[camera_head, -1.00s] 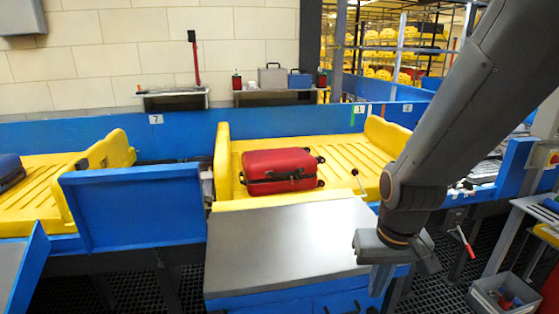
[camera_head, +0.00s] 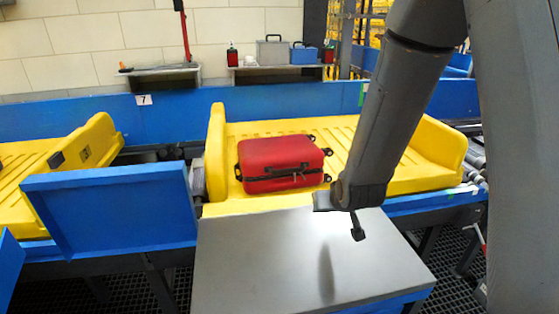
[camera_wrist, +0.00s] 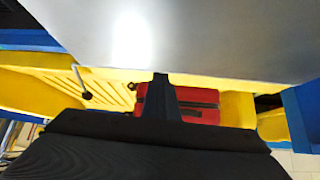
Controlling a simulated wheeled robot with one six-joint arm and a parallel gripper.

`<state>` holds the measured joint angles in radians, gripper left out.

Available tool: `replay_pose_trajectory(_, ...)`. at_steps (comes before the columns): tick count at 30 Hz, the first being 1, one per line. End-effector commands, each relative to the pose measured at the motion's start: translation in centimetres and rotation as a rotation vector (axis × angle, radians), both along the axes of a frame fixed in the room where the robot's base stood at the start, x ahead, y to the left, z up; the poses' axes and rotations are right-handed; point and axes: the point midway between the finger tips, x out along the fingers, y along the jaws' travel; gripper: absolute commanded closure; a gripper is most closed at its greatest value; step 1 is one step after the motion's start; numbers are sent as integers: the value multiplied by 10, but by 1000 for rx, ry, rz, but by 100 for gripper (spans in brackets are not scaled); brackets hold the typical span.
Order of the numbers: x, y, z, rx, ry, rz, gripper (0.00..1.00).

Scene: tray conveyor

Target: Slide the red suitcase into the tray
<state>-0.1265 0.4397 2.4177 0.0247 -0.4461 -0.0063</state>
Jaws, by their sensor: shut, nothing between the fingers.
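The red suitcase (camera_head: 281,164) lies flat inside the yellow tray (camera_head: 227,208), towards the tray's left end wall. In the wrist view the suitcase (camera_wrist: 200,97) shows partly behind my gripper, which hides its middle. The yellow tray (camera_wrist: 65,85) also shows there, along with the metal table. My gripper (camera_head: 358,236) is shut and empty. It hangs over the grey metal table (camera_head: 250,265), to the right of and nearer than the suitcase, apart from it. Its fingers (camera_wrist: 161,80) show as one dark block in the wrist view.
A blue panel (camera_head: 110,205) stands left of the table, with another yellow tray (camera_head: 30,172) behind it. A blue wall (camera_head: 180,118) runs along the back. Shelves with small cases (camera_head: 271,52) lie beyond. The table top is bare.

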Motion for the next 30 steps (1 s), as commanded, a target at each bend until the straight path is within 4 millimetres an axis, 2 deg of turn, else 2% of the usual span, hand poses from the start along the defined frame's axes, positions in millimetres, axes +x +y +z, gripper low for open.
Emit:
replay_pose_trajectory(3, 33, 25, -4, 20, -163, 34, 100)
replay_pose_trajectory(6, 52, 42, -3, 38, -287, 54, 100)
replay_pose_trajectory(10, 65, 57, 1, 57, -405, 73, 100)
replay_pose_trajectory(17, 77, 66, 1, 71, -486, 83, 100)
replay_pose_trajectory(30, 134, 77, -39, 72, -487, 82, 100)
